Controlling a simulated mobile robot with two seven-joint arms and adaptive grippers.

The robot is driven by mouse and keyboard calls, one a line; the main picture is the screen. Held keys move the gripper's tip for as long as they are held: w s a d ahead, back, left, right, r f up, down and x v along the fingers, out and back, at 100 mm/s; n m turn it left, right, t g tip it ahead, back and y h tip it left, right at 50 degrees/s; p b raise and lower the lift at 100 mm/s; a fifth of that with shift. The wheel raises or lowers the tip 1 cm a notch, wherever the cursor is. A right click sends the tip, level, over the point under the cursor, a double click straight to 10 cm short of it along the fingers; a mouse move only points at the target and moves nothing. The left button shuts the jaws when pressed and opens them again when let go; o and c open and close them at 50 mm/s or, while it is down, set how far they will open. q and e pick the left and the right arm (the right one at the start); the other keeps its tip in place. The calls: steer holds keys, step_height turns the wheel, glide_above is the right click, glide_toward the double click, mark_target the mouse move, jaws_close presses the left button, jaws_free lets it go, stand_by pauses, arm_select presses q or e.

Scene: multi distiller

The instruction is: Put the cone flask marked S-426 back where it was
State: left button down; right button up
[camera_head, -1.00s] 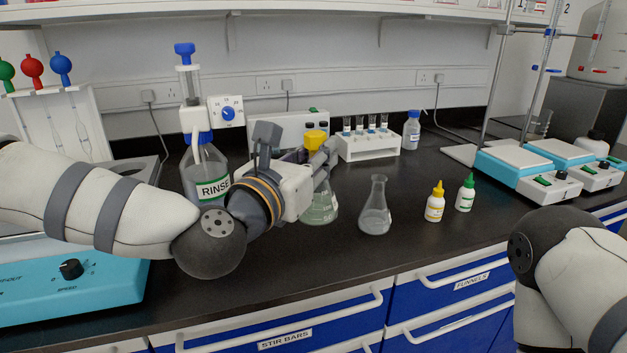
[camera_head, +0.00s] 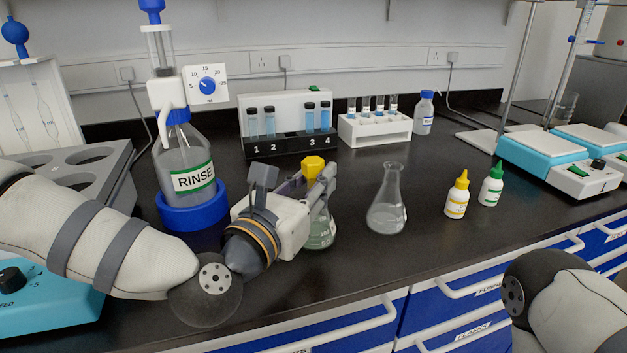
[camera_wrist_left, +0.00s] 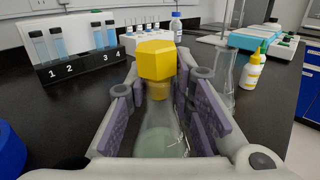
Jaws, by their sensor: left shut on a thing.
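A cone flask (camera_head: 321,234) with a yellow stopper (camera_head: 313,166) and pale greenish liquid is held in my left gripper (camera_head: 317,197). The left wrist view shows the purple-padded fingers on both sides of the flask's neck (camera_wrist_left: 160,112), below the stopper. The flask looks upright. I cannot tell whether its base touches the bench. No S-426 marking can be read. A second cone flask (camera_head: 387,207), unstoppered and with clear liquid, stands on the bench to the right, apart from the gripper. My right gripper is out of view; only part of that arm shows.
The RINSE bottle (camera_head: 187,164) stands in a blue base (camera_head: 190,216) at left. A black vial rack (camera_head: 290,144) and white tube rack (camera_head: 376,129) stand behind. Yellow-capped (camera_head: 457,197) and green-capped (camera_head: 491,185) bottles stand right. Open bench lies between flask and racks.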

arm_select(q)
steer(key=shift+w+f, duration=0.1)
steer(key=shift+f, duration=0.05)
steer(key=c, duration=1.4)
jaws_free()
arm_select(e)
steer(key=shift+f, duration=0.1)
arm_select(q)
steer(key=shift+r, duration=0.3)
steer(key=p+v, duration=0.2)
steer(key=v, duration=1)
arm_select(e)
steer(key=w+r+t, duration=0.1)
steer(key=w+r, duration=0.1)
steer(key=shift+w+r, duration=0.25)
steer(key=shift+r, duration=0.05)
arm_select(q)
steer(key=shift+f, duration=0.15)
